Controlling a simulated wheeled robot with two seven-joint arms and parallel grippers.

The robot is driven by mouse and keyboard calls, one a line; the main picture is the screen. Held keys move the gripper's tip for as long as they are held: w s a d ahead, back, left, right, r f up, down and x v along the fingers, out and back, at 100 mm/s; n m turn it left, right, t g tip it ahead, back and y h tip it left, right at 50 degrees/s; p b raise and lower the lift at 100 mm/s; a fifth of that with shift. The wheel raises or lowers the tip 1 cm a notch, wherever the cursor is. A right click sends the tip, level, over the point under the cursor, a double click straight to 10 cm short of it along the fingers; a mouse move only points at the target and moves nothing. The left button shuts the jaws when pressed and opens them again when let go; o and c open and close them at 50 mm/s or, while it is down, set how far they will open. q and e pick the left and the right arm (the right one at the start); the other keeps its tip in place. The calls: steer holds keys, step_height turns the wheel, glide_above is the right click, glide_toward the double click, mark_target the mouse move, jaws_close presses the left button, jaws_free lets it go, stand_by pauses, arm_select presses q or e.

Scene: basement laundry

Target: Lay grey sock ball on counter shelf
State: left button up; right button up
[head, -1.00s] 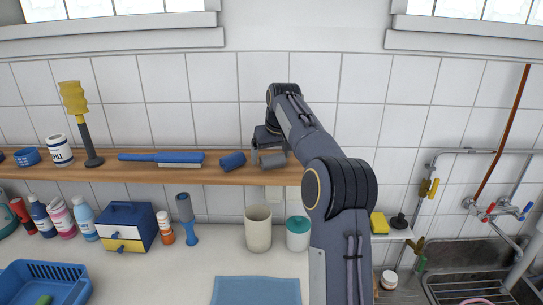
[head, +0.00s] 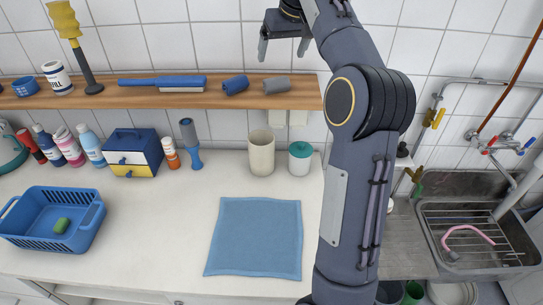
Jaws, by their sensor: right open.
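The grey sock ball (head: 277,85) lies on the wooden counter shelf (head: 150,100), near the shelf's right end. A blue rolled sock (head: 235,85) lies just left of it, with a small gap between them. My right gripper (head: 283,50) is above the grey sock ball, apart from it, with its fingers spread and nothing between them. My left gripper is not in view.
Below, a cream cup (head: 261,153), a teal-lidded jar (head: 300,158) and a blue basket (head: 50,218) stand on the counter.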

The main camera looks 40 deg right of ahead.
steer(key=s+a+f+n+y, duration=0.1)
steer(key=s+a+f+y, duration=0.1)
steer(key=s+a+f, duration=0.8)
steer(key=s+a+f+t+y, duration=0.1)
steer(key=s+a+f+y, duration=0.1)
steer(key=s+a+f, duration=0.9)
steer(key=s+a, duration=0.5)
steer(key=s, duration=0.3)
steer(key=shift+a+n+y, duration=0.25)
steer(key=shift+n+y, duration=0.05)
steer(key=shift+n, duration=0.1)
